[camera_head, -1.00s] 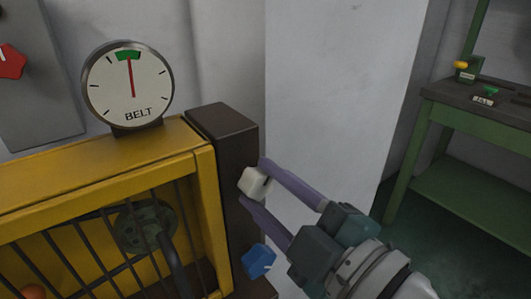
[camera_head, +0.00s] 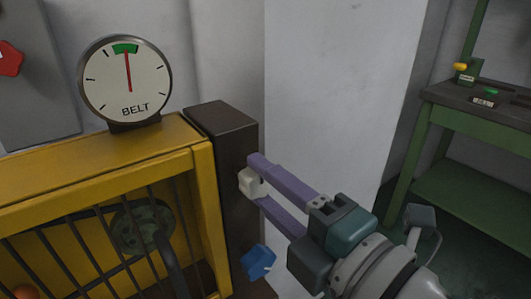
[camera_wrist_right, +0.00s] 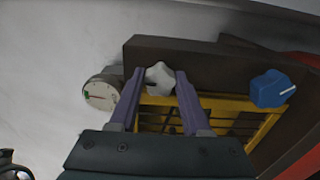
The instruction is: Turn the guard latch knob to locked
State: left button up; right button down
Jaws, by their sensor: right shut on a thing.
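A white lobed knob (camera_head: 249,183) sits on the side of the dark post (camera_head: 222,120) at the right end of the yellow guard. My right gripper (camera_head: 259,181) is shut on this knob, one purple finger on each side. In the right wrist view the knob (camera_wrist_right: 159,78) shows between the two fingertips, with a dark mark on its face. A blue knob (camera_head: 258,262) with a pale line sits lower on the same post, apart from the fingers. It also shows in the right wrist view (camera_wrist_right: 270,88). My left gripper is not in view.
The yellow barred guard (camera_head: 100,172) fills the lower left. A BELT gauge (camera_head: 125,80) on top has its needle in the green zone. A red knob (camera_head: 9,58) is on a grey panel at far left. A green bench (camera_head: 475,190) stands at right.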

dwell(0.4)
jog(key=shift+c, duration=1.8)
grip_release()
jog(key=v, duration=1)
jog(key=shift+w+r, duration=0.1)
